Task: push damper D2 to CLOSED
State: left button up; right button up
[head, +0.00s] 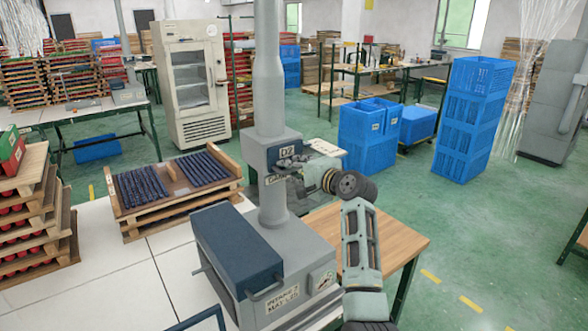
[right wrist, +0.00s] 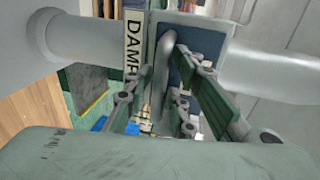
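Damper D2 (head: 268,150) is a grey box with a dark blue face and a D2 plate, set on a vertical grey duct. My right gripper (head: 290,168) is at this face, its arm coming from the lower right. In the right wrist view the damper's blue plate (right wrist: 205,42) and part of a DAMPER label show. A grey lever (right wrist: 165,75) stands between the spread green fingers of the right gripper (right wrist: 165,112); firm contact cannot be told. The lever and its position marks are mostly hidden in the head view. My left gripper is not in view.
Below the damper stands a grey machine with a dark blue lid (head: 235,245) and a handle. A wooden tray of dark rods (head: 165,207) lies left on the white table. A wooden tabletop (head: 395,240) is right. Blue crates (head: 470,120) stand behind, with open green floor around.

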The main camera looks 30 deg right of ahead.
jog(key=shift+o, duration=0.2)
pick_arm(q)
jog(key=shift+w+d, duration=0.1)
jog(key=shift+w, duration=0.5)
pick_arm(e)
jog(key=a+v, duration=0.1)
jog(key=v, duration=1.1)
jog(key=shift+d, duration=0.45)
